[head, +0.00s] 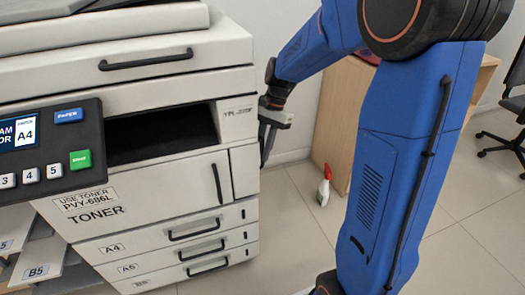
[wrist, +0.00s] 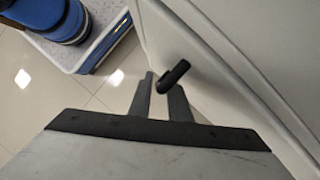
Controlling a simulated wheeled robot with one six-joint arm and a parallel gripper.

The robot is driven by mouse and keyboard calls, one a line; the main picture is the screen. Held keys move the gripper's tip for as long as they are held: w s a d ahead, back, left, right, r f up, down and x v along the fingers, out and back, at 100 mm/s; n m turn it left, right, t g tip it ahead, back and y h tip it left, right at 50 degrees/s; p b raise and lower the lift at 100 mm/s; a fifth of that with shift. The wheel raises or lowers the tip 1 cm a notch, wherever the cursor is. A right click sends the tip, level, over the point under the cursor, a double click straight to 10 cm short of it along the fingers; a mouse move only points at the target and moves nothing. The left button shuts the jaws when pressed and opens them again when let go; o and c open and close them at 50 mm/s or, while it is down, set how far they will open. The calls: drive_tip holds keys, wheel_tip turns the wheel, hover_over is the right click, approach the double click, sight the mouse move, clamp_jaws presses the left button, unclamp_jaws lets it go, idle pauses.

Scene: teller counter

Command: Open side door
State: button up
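The side door is on the right flank of the big pale copier (head: 190,55). The head view hides that face. In the wrist view a pale panel (wrist: 225,75) with a long slanting seam fills the right, with a short black handle (wrist: 174,74) standing out from it. I cannot tell whether the door is ajar.
The copier's front has a toner door (head: 150,190) and several drawers. A spray bottle (head: 324,185) stands on the floor to the right, before a wooden cabinet (head: 340,115). A black office chair (head: 510,120) is at far right. Tiled floor (head: 285,225) is clear near the copier.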

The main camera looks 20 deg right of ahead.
clamp_jaws()
drive_tip(key=shift+d, duration=0.15)
